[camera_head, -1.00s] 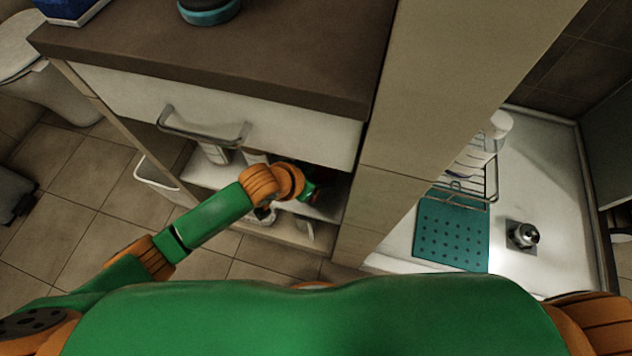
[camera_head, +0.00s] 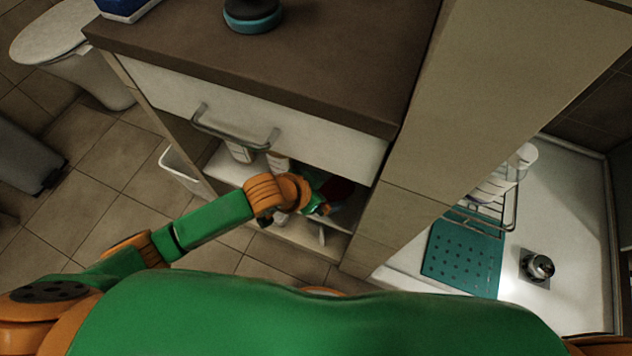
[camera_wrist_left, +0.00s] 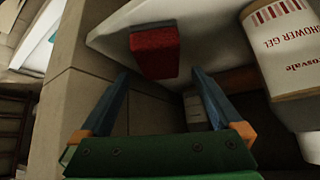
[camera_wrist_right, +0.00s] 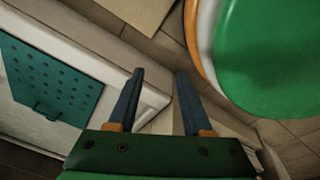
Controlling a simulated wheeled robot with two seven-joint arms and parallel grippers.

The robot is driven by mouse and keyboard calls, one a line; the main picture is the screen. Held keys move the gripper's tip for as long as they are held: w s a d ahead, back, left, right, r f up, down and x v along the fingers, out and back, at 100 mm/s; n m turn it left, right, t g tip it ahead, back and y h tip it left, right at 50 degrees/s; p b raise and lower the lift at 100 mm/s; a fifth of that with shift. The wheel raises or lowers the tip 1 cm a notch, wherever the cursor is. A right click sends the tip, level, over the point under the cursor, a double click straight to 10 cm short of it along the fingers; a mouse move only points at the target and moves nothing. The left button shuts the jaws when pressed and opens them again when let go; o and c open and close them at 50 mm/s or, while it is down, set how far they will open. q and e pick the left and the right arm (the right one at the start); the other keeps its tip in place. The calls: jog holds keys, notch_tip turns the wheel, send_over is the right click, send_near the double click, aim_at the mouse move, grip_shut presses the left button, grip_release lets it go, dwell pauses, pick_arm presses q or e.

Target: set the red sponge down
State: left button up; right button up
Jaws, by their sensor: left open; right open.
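The red sponge (camera_wrist_left: 155,52) rests on a white shelf (camera_wrist_left: 112,38) inside the cabinet, near the shelf's edge in the left wrist view. My left gripper (camera_wrist_left: 160,74) is open, its fingertips apart on either side of the sponge's near end, with gaps showing. In the head view the sponge (camera_head: 340,190) is a dark red patch beside my left gripper (camera_head: 322,202), partly hidden under the drawer. My right gripper (camera_wrist_right: 160,73) is open and empty above the floor by the shower tray's edge; it does not show in the head view.
A shower gel bottle (camera_wrist_left: 290,55) stands right of the sponge. The drawer (camera_head: 240,115) and countertop (camera_head: 300,60) overhang the shelf. A tiled wall (camera_head: 440,150) separates the cabinet from the shower with its teal mat (camera_head: 462,262) and wire rack (camera_head: 490,205).

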pick_arm(q)
jog(key=p+v, duration=0.2)
jog(key=v, duration=0.5)
pick_arm(e)
jog(key=shift+g+y, duration=0.3)
jog(key=shift+g, duration=0.1)
jog(key=s+a+r, duration=0.2)
jog(key=s, duration=0.1)
jog(key=shift+a+r, duration=0.25)
jog(key=shift+r, duration=0.15)
pick_arm(q)
jog(key=shift+s+r, duration=0.1)
jog(key=shift+r, duration=0.05)
pick_arm(e)
jog(key=shift+w, duration=0.15)
